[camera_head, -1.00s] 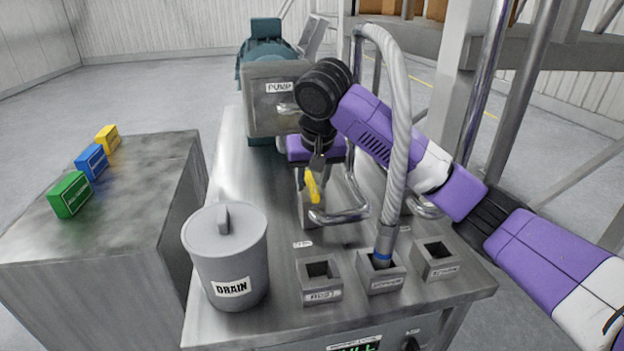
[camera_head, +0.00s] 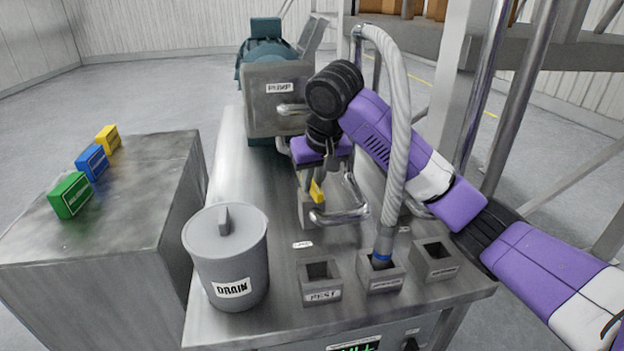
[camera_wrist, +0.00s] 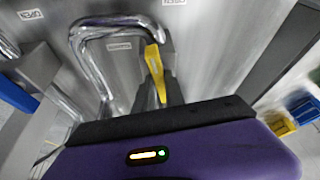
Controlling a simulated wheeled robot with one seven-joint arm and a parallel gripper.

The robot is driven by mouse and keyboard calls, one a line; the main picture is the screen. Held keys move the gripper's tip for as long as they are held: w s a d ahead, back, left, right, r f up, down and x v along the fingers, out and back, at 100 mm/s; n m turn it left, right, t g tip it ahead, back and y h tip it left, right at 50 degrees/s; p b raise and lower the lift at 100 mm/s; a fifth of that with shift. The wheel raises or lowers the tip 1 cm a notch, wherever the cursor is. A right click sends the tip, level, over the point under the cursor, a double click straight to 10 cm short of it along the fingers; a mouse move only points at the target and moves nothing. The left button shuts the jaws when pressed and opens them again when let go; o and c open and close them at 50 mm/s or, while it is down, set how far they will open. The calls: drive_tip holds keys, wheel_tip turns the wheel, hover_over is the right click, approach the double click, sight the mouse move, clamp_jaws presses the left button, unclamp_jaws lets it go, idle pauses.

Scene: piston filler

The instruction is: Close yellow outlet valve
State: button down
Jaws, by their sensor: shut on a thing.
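The yellow outlet valve handle (camera_head: 316,191) sits on a grey metal block (camera_head: 306,212) beside a bent steel pipe (camera_head: 340,216) on the metal table. In the wrist view the yellow handle (camera_wrist: 155,70) shows as a long narrow lever beside the same pipe (camera_wrist: 85,50). My gripper (camera_head: 326,180) reaches down from above and is shut on the yellow handle. The fingers hide part of the handle in the head view. In the wrist view my purple gripper body covers the lower part of the picture.
A grey drain bucket (camera_head: 228,258) stands at the table's front left. A grey hose (camera_head: 398,140) arches down into one of the square sockets (camera_head: 380,285) at the front. A pump (camera_head: 275,95) stands behind. Green, blue and yellow blocks (camera_head: 70,195) lie on a side cabinet.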

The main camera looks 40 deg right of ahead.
drive_tip(key=n+y+p, duration=0.1)
drive_tip(key=n, duration=0.3)
drive_tip(key=shift+y, duration=0.4)
drive_tip(key=n+y+p, duration=0.1)
drive_tip(key=n, duration=0.3)
drive_tip(key=shift+d, duration=0.2)
drive_tip(key=n+y, duration=0.1)
drive_tip(key=n, duration=0.1)
drive_tip(key=n+p, duration=0.1)
drive_tip(key=n, duration=0.1)
drive_tip(key=shift+d+g+y, duration=0.1)
drive_tip(key=shift+g+y, duration=0.2)
drive_tip(key=shift+y, duration=0.1)
drive_tip(key=shift+w+n+g+y+p, duration=0.1)
drive_tip(key=shift+n+g+y+p, duration=0.25)
drive_tip(key=shift+n, duration=0.55)
drive_tip(key=shift+n+g+y+p, duration=0.15)
drive_tip(key=shift+n+p, duration=0.3)
drive_tip(key=shift+n, duration=0.45)
drive_tip(key=c, duration=1.4)
unclamp_jaws()
drive_tip(key=v, duration=0.7)
drive_tip(key=shift+d+r, duration=0.15)
drive_tip(key=shift+r, duration=0.2)
